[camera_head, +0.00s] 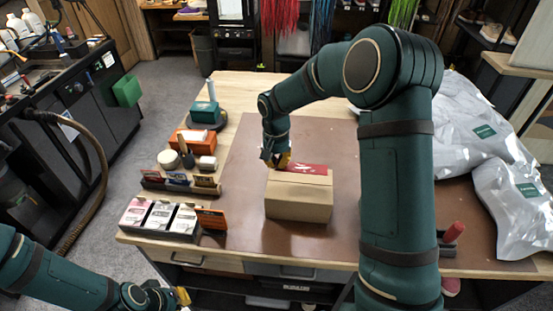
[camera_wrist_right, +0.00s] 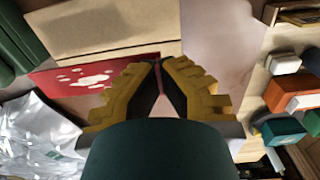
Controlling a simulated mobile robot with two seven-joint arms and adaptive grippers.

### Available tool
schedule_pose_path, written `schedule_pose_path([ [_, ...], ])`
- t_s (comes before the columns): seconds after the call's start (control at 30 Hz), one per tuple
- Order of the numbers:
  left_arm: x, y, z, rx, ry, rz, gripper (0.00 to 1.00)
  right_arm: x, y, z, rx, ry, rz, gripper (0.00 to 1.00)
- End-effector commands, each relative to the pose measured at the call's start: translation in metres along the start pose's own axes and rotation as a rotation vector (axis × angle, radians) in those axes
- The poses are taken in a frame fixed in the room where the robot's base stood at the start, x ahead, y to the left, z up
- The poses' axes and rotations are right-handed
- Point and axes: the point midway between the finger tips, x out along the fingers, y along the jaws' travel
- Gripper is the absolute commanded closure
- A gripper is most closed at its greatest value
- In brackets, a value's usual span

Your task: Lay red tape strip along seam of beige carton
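The beige carton (camera_head: 298,202) stands closed on the brown mat. Its top also shows in the right wrist view (camera_wrist_right: 100,25), with a seam line across it. The red tape strip (camera_head: 308,169), with white marks, lies at the carton's far top edge; it also shows in the right wrist view (camera_wrist_right: 75,80). I cannot tell whether it touches the carton. My right gripper (camera_head: 281,159) is at the strip's left end, its yellow fingers nearly together (camera_wrist_right: 159,64) with red between them. My left gripper (camera_head: 178,297) is low at the left, partly cut off, away from the carton.
Small boxes (camera_head: 160,217) and an orange box (camera_head: 192,142) line the left of the table. Silvery bags (camera_head: 515,205) fill the right side. A red-handled tool (camera_head: 453,233) stands at the front right. The brown mat (camera_head: 247,170) is clear around the carton.

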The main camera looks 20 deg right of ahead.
Motion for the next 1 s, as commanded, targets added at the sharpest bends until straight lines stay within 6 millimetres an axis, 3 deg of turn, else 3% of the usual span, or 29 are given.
schedule_pose_path([
  [0.6,0.038,-0.014,0.005,-0.002,0.002,-0.006,1.00,0.057,-0.001,0.000,0.000,-0.001,0.000,1.00],
  [1.0,0.041,-0.015,0.005,-0.002,0.002,-0.007,1.00,0.061,-0.001,0.000,0.000,-0.001,0.000,1.00],
])
